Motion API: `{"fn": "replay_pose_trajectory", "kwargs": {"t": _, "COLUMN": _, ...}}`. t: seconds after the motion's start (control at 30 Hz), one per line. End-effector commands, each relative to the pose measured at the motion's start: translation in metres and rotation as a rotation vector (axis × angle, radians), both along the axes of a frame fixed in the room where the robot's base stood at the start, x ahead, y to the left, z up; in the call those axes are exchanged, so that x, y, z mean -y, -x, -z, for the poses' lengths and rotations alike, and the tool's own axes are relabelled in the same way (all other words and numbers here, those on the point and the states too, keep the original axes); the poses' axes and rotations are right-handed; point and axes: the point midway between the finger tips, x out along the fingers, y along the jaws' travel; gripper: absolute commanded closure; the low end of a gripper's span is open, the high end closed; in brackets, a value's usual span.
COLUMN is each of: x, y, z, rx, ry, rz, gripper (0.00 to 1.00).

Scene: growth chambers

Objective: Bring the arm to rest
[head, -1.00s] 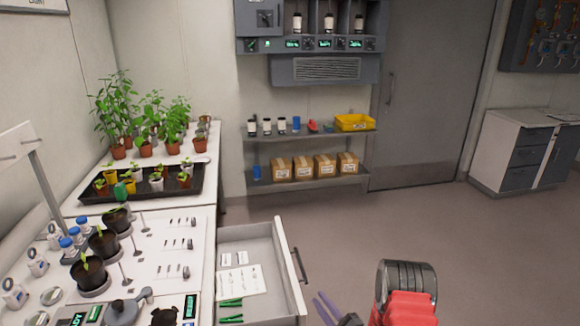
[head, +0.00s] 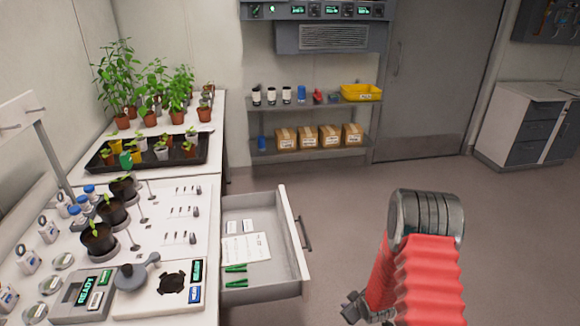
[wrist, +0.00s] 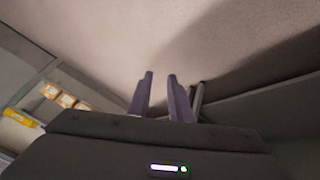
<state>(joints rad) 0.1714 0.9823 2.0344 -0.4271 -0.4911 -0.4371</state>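In the head view my arm (head: 418,270) stands at the lower right, with a red ribbed sleeve below a grey rounded joint. It is over the floor, to the right of the open drawer. My gripper's fingers do not show in the head view. In the wrist view my gripper (wrist: 160,75) has two purple fingers with a gap between their tips. Nothing is between them, and plain floor shows beyond the tips.
An open drawer (head: 293,228) juts from the left bench, with green tweezers (head: 236,275) and a paper sheet inside. Potted seedlings and a balance (head: 85,295) stand on the bench. A shelf (head: 310,147) holds cardboard boxes. The floor (head: 520,240) at the right is clear.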

Motion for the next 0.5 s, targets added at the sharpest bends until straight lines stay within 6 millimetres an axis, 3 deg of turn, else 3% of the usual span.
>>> {"fn": "replay_pose_trajectory", "kwargs": {"t": 0.5, "x": 0.025, "y": 0.057, "z": -0.102, "rx": -0.268, "ry": 0.018, "rz": 0.292, "gripper": 0.81}}
